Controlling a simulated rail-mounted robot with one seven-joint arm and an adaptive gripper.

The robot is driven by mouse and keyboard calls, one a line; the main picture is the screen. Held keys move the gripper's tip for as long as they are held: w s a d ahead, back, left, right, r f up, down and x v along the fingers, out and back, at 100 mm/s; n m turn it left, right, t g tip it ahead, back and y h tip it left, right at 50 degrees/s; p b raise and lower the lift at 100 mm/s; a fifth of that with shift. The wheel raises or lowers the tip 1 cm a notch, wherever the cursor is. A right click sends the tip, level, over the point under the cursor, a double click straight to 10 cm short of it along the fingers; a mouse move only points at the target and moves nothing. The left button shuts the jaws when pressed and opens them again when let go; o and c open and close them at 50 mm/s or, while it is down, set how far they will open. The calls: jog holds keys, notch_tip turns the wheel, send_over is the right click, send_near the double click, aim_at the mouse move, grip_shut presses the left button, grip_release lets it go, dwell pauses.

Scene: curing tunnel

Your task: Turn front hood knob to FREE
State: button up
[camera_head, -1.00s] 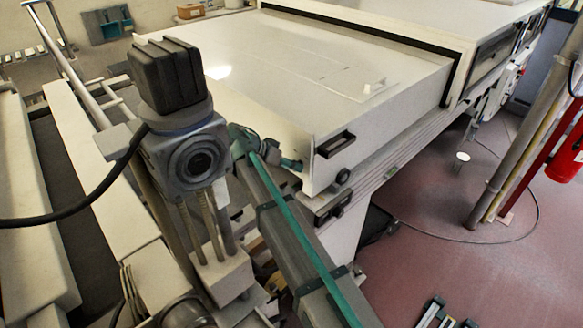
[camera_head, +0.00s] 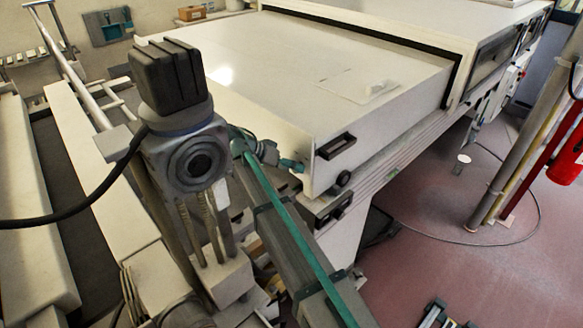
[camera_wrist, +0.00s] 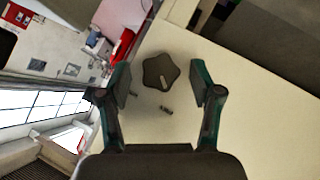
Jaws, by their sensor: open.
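The front hood knob is a dark, lobed knob with a pale pointer mark. In the wrist view the knob (camera_wrist: 160,72) sits on the cream hood panel (camera_wrist: 225,95), between and a little beyond my open fingertips. My gripper (camera_wrist: 162,84) is open, one finger on each side of the knob, and does not appear to touch it. Small dark markings lie on the panel below the knob; I cannot read them. In the head view a dark round knob (camera_head: 343,179) shows at the hood's lower front corner. My gripper (camera_head: 291,165) is just left of the hood's front face.
A second one (camera_head: 336,211) is on the panel below. A pole (camera_head: 520,130) and a red extinguisher (camera_head: 567,155) stand at the right. The red floor right of the machine is mostly clear.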

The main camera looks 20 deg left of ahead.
jog(key=v, duration=0.7)
jog(key=shift+r, duration=0.1)
